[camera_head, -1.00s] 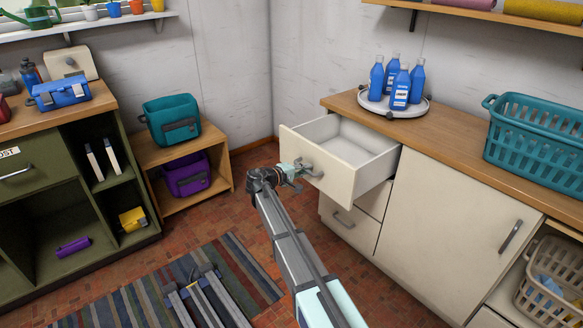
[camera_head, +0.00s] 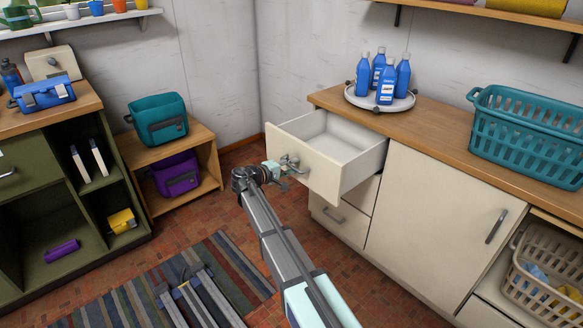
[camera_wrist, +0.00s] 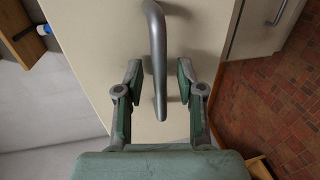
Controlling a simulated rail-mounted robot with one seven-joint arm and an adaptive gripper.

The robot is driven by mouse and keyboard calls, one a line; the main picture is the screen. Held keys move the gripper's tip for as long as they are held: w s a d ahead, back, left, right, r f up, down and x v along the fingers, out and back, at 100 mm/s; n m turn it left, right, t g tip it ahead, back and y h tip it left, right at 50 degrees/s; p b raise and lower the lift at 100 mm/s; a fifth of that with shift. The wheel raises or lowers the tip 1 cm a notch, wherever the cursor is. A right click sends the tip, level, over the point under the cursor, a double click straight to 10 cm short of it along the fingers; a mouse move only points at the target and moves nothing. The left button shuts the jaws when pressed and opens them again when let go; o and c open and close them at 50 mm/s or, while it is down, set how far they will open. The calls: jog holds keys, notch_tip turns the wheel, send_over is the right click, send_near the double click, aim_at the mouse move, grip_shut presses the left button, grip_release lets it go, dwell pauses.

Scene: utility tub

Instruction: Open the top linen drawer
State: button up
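The top drawer (camera_head: 306,162) of the cream cabinet stands well pulled out, and its pale interior shows empty. Its grey bar handle (camera_wrist: 157,50) runs between my gripper's fingers in the wrist view. My gripper (camera_wrist: 159,78) is open, with a finger on each side of the handle and visible gaps to it. In the head view my gripper (camera_head: 279,171) is at the drawer front by the handle (camera_head: 290,162). The exact fingertip depth at the handle is hard to tell.
Blue bottles stand on a round tray (camera_head: 352,98) on the wooden counter. A teal basket (camera_head: 525,135) sits to the right. Lower drawers (camera_head: 340,218) and a cabinet door (camera_head: 435,225) are shut. A wooden shelf (camera_head: 205,150) with bins stands left; tiled floor between is open.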

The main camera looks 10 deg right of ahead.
jog(key=v, duration=1.1)
jog(key=shift+s+a, duration=0.2)
jog(key=shift+a, duration=0.1)
jog(key=shift+r, duration=0.1)
jog(key=s+d+f+m+g+y, duration=0.1)
jog(key=s+d+f+g+y, duration=0.25)
jog(key=s+f, duration=1)
jog(key=s+d+f+g+y, duration=0.35)
jog(key=s+f, duration=0.65)
jog(key=f, duration=0.6)
jog(key=s+d+f+m+g+y, duration=0.1)
jog(key=s+f+g, duration=0.1)
jog(key=s+f, duration=0.35)
jog(key=s+d+f+m+g+y, duration=0.1)
jog(key=s+f+g, duration=0.15)
jog(key=s, duration=0.55)
jog(key=s+d+f+m+g+y, duration=0.1)
jog(key=s+f+m+g+y, duration=0.15)
jog(key=s, duration=1.15)
jog(key=s+d+f+m+g+y, duration=0.1)
jog(key=s+d+f+g+y, duration=0.2)
jog(key=s, duration=1.2)
jog(key=w+a+r+t+h+p, duration=0.1)
jog(key=w+r+t+p, duration=0.1)
jog(key=r+p, duration=1.2)
jog(key=w+p, duration=0.1)
jog(key=p, duration=0.2)
jog(key=shift+w+r+p, duration=0.25)
jog(key=shift+r+p, duration=0.05)
jog(key=shift+p, duration=0.1)
